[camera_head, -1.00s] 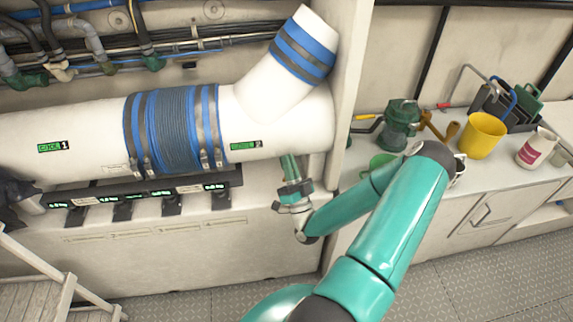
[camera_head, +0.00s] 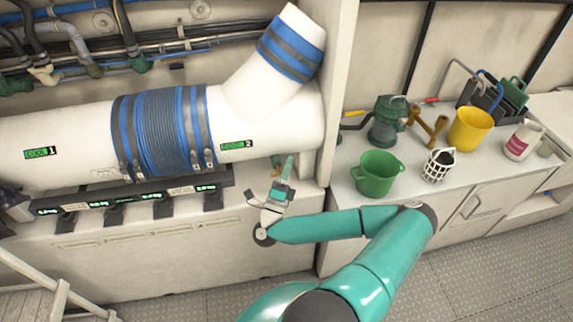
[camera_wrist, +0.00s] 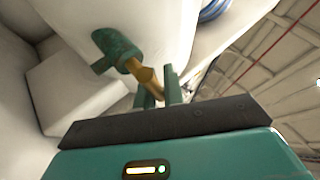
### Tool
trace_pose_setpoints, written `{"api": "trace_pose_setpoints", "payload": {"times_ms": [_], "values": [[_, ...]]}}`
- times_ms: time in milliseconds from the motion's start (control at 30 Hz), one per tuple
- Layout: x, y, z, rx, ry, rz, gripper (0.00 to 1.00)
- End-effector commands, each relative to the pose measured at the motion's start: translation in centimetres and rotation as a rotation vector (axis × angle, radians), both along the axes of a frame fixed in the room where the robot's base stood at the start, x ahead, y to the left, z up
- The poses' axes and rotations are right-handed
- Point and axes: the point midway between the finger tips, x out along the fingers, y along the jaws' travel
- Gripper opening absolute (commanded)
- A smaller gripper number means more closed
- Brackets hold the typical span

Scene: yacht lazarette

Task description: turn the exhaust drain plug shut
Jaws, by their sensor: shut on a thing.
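The exhaust drain plug shows in the wrist view as a brass handle (camera_wrist: 147,76) at the end of a green fitting (camera_wrist: 118,48) under the white exhaust pipe (camera_wrist: 165,25). My gripper (camera_wrist: 159,93) has its two green fingers at the brass handle's end and is shut on it. In the head view my gripper (camera_head: 286,168) is just below the right end of the white pipe (camera_head: 275,140). There the green and brown fitting (camera_head: 276,161) shows small beside the fingers. The exact contact between fingers and brass is partly hidden.
A dark rail with green displays (camera_head: 135,197) runs under the pipe, left of my gripper. A white upright panel (camera_head: 338,100) stands at its right. The counter beyond holds a green bucket (camera_head: 377,176), a white basket (camera_head: 437,168) and a yellow bucket (camera_head: 470,130).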

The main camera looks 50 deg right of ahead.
Motion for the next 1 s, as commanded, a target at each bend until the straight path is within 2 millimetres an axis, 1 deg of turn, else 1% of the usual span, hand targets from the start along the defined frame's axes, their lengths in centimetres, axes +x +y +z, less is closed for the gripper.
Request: {"api": "trace_pose_setpoints", "payload": {"times_ms": [100, 333, 867, 900, 967, 1000], "values": [[-0.01, -0.13, -0.16, 0.059, -0.041, -0.001, 0.00], [-0.04, -0.20, -0.39, 0.127, -0.088, 0.001, 0.00], [-0.03, -0.20, -0.47, 0.147, -0.102, 0.002, 0.00], [-0.03, -0.20, -0.47, 0.146, -0.101, 0.002, 0.16], [-0.04, -0.19, -0.48, 0.146, -0.101, 0.002, 0.28], [-0.05, -0.19, -0.49, 0.147, -0.101, 0.001, 0.31]]}}
